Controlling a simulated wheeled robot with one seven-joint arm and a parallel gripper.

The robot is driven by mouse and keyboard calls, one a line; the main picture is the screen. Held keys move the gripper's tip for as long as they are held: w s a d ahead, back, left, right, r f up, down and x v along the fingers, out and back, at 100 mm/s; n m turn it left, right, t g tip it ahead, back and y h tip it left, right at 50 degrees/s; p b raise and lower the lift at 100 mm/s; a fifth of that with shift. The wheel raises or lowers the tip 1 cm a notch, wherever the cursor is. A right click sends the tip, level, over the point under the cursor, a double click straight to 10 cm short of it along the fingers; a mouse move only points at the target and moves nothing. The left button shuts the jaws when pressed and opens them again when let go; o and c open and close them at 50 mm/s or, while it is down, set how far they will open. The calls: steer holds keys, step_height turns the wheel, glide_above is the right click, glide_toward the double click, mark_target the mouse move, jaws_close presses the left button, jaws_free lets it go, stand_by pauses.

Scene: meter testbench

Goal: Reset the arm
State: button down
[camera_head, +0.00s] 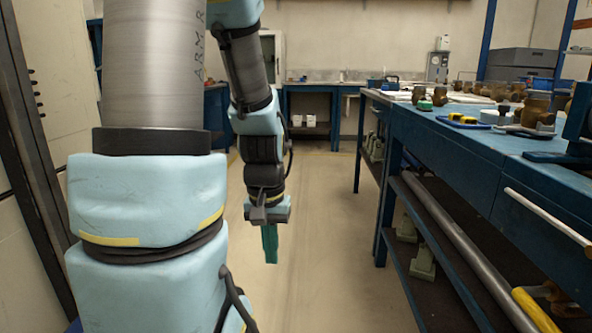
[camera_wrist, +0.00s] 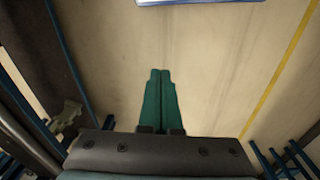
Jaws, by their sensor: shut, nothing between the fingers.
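My gripper (camera_head: 270,245) hangs pointing down over the open floor, left of the blue workbench (camera_head: 450,140) in the head view. Its green fingers also show in the wrist view (camera_wrist: 160,85), side by side and closed together. Nothing shows between them. The arm is bent, with its forearm coming down from the top of the head view. The gripper is apart from the bench and from everything on it.
The bench top holds several brown meters (camera_head: 535,108), a yellow-and-black tool (camera_head: 463,119) and a green piece (camera_head: 424,105). A long grey pipe (camera_head: 455,235) and a yellow-ended one lie on its lower shelf. Bare floor (camera_head: 325,240) lies around the gripper. Blue tables stand at the back.

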step_height(320, 180, up, 24)
steer(key=a+t+p, duration=0.1)
steer(key=p, duration=2.1)
steer(key=shift+a+n, duration=0.3)
steer(key=shift+a, duration=0.05)
